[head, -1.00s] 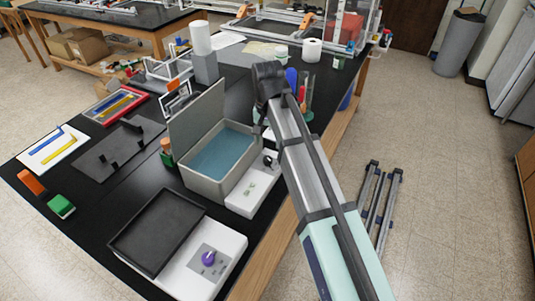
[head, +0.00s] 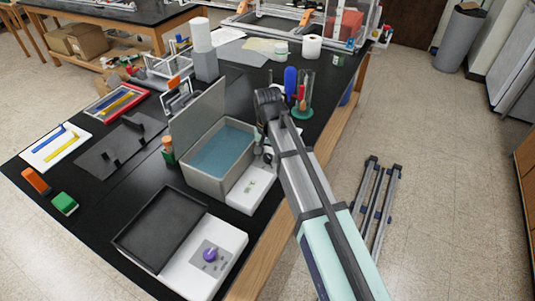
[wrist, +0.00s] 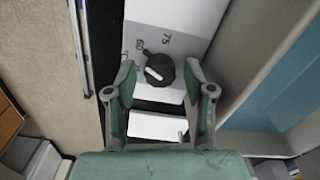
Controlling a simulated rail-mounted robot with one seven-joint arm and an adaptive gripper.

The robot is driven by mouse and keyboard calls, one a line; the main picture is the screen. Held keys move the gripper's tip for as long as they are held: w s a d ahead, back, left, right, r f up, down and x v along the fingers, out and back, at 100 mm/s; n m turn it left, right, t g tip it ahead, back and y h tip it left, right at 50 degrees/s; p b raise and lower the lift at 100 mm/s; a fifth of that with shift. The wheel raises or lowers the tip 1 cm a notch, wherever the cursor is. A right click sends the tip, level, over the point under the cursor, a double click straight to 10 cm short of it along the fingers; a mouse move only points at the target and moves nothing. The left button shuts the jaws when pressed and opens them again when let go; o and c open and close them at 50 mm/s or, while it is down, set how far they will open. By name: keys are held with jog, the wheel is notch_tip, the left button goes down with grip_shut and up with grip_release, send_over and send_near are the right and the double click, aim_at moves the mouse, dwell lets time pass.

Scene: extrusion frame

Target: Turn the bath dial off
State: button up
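The bath is a grey box (head: 190,176) holding blue water, with its lid raised. Its white control panel (head: 254,188) is on the right side. In the wrist view the bath dial (wrist: 161,71) is a black round knob with a white pointer, on a grey scale with "60" and "75" readable; other marks are partly hidden. My gripper (wrist: 160,68) is open, with one finger on each side of the dial; I cannot tell whether either touches it. In the head view my gripper (head: 264,146) is beside the bath's right wall, partly hidden by my arm.
A white hotplate (head: 228,240) with a purple knob and dark top stands in front of the bath. The open lid (head: 200,117) rises on the bath's left. A green-based stand with coloured tools (head: 302,108) is behind my arm. The table's right edge is close.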

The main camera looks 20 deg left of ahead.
grip_shut()
jog(key=shift+n, duration=0.3)
jog(key=n, duration=0.9)
jog(key=shift+d+n, duration=0.1)
jog(key=shift+n, duration=0.3)
jog(key=n, duration=0.3)
jog(key=shift+n, duration=0.3)
jog(key=n, duration=0.3)
jog(key=shift+w+n, duration=0.1)
jog(key=shift+n, duration=0.3)
jog(key=n, duration=0.6)
